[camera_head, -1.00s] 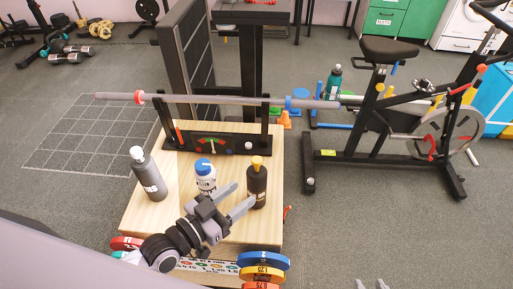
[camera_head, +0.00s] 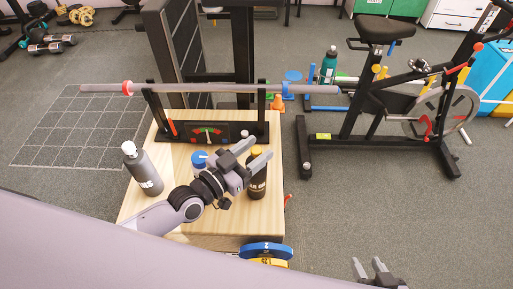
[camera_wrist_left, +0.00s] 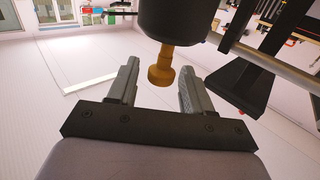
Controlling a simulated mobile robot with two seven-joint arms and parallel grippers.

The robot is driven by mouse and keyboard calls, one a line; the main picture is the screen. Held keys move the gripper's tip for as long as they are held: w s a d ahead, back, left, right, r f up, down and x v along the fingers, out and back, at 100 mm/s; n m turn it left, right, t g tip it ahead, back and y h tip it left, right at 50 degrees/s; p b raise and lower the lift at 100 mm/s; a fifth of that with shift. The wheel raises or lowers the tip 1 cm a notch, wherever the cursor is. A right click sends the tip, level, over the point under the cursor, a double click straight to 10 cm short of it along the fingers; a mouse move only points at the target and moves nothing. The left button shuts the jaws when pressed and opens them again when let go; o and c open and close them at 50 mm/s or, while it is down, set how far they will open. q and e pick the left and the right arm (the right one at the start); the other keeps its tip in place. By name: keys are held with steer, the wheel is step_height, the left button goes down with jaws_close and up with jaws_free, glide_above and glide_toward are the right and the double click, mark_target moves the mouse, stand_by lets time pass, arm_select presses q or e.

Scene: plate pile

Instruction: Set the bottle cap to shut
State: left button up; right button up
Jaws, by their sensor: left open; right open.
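A dark bottle (camera_head: 258,184) with a yellow-gold cap (camera_wrist_left: 161,70) stands upright on the wooden table (camera_head: 265,218). My left gripper (camera_head: 254,153) is open over its top. In the left wrist view the cap shows between the open fingers, with gaps on both sides and the dark bottle body (camera_wrist_left: 172,20) beyond. A white bottle with a blue cap (camera_head: 199,159) stands to the left, mostly hidden by my left arm. A grey bottle with a white cap (camera_head: 146,172) stands at the table's left. My right gripper (camera_head: 367,262) is open and empty at the bottom, away from the table.
A barbell (camera_head: 200,89) rests on a black rack (camera_head: 180,131) along the table's back edge. Coloured weight plates (camera_head: 266,250) are at the table's front right. An exercise bike (camera_head: 375,115) stands to the right.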

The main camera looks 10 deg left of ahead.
arm_select(q)
steer(key=shift+w+d, duration=0.25)
steer(key=shift+w, duration=0.1)
jaws_close()
